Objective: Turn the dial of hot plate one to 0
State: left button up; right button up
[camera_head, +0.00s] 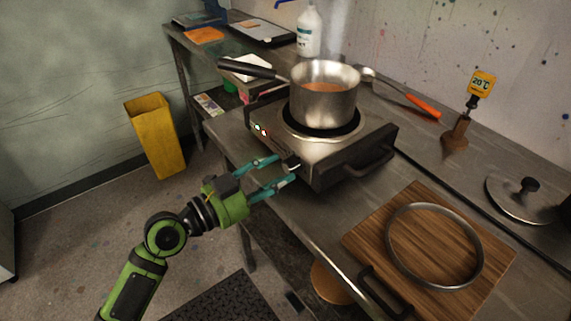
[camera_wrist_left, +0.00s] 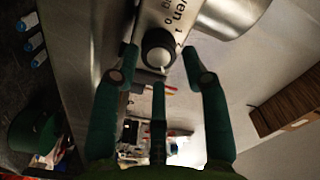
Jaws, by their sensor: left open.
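The hot plate (camera_head: 325,160) stands on the steel bench with a steel saucepan (camera_head: 323,100) on its round top. In the left wrist view the dial (camera_wrist_left: 158,50) is a dark round knob with a pale face, beside printed numbers. Its exact setting cannot be read. My left gripper (camera_head: 282,171) is open, its green fingers pointing at the dial. In the wrist view two fingertips (camera_wrist_left: 162,66) flank the dial, with visible gaps. My right gripper is out of view.
A wooden board (camera_head: 360,240) with a metal ring (camera_head: 393,265) lies at the bench's front right. A yellow bin (camera_head: 157,135) stands on the floor left.

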aim_at(291, 167)
pick_arm(q)
jog(key=shift+x, duration=1.05)
jog(key=shift+w+d, duration=0.2)
jog(key=c, duration=0.8)
jog(key=shift+c, duration=0.3)
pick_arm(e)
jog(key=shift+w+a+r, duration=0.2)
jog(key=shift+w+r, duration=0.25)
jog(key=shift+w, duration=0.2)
pick_arm(q)
jog(key=shift+r+n, duration=0.1)
jog(key=shift+n, duration=0.2)
